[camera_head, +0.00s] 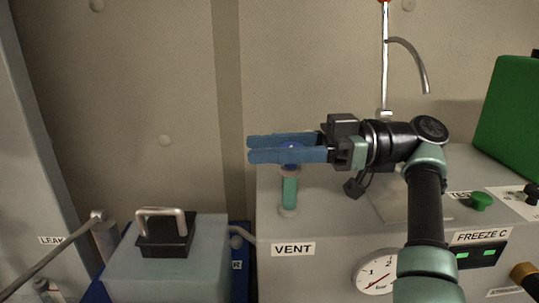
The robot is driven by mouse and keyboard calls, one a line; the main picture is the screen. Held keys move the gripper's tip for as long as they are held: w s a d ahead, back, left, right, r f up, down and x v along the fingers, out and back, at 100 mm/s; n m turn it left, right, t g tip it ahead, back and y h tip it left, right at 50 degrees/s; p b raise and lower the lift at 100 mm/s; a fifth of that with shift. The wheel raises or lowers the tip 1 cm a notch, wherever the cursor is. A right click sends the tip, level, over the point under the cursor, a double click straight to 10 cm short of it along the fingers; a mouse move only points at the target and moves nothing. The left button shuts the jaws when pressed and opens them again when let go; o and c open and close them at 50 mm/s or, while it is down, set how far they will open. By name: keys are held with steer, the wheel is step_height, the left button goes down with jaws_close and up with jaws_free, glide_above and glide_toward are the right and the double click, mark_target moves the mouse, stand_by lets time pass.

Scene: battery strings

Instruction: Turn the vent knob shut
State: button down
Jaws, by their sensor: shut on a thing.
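The vent knob (291,157) is a small blue knob on top of an upright green stem (289,192) that rises from the grey cabinet. A white label reading VENT (293,249) is on the cabinet front below it. My gripper (289,148) reaches in from the right with its two long blue fingers level. The fingers lie on either side of the knob and are shut on it. They hide most of the knob, so how far it is turned cannot be told.
A round gauge (376,272) and a FREEZE C panel with green lights (477,256) are on the cabinet front. A green button (481,201) is on top. A handled box (166,280) stands left. A thin metal post (385,75) rises behind my arm.

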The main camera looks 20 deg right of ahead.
steer(key=shift+s+n+g+b, duration=0.1)
steer(key=shift+n+g+b, duration=0.3)
steer(key=shift+g, duration=0.2)
steer(key=shift+c, duration=2.1)
jaws_free()
steer(key=shift+a, duration=0.1)
